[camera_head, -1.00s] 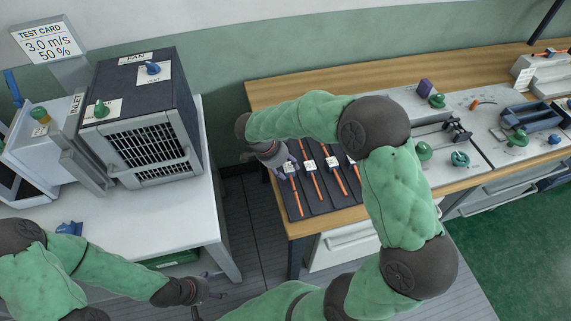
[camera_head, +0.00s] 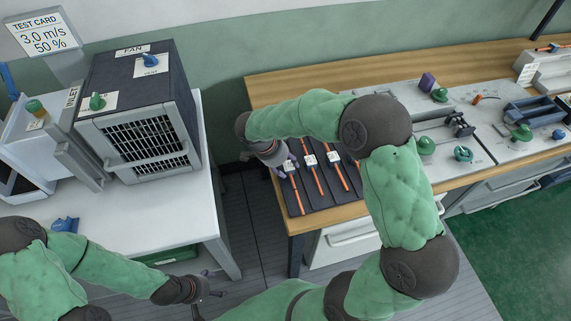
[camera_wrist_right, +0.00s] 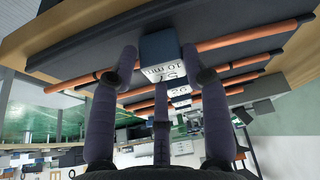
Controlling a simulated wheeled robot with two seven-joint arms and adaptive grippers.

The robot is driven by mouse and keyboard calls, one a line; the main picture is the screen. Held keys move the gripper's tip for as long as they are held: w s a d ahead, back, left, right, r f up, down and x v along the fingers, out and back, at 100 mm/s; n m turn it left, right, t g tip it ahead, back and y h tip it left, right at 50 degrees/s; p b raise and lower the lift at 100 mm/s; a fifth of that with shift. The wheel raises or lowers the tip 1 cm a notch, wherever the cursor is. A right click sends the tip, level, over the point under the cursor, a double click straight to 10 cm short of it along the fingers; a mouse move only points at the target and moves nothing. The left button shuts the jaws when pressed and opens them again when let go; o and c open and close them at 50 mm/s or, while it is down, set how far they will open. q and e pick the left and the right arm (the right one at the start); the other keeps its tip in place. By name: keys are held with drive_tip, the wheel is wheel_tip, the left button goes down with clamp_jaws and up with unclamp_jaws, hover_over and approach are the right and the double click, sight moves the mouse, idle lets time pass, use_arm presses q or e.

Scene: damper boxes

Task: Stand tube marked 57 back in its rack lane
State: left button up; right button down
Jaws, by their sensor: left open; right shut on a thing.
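My right gripper (camera_wrist_right: 160,85) is shut on the tube marked 57 (camera_wrist_right: 232,38), a thin orange rod with a tag block (camera_wrist_right: 163,57) reading "57" and "10 mm". In the head view that gripper (camera_head: 282,168) is at the leftmost lane of the dark rack (camera_head: 322,196), where the tube also shows as an orange line (camera_head: 298,196). The tube runs along the lane direction; I cannot tell whether it touches the rack. My left gripper (camera_head: 212,293) is open and empty, low by the white table.
Several other tagged orange tubes lie in the neighbouring lanes, close beside the right gripper. A fan box (camera_head: 140,110) stands on the white table (camera_head: 150,222) at left. Grey fixtures with green knobs (camera_head: 463,154) fill the wooden bench (camera_head: 300,88) to the right.

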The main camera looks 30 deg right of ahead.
drive_tip(key=c, duration=0.5)
unclamp_jaws()
drive_tip(key=shift+c, duration=0.2)
drive_tip(key=v, duration=1.2)
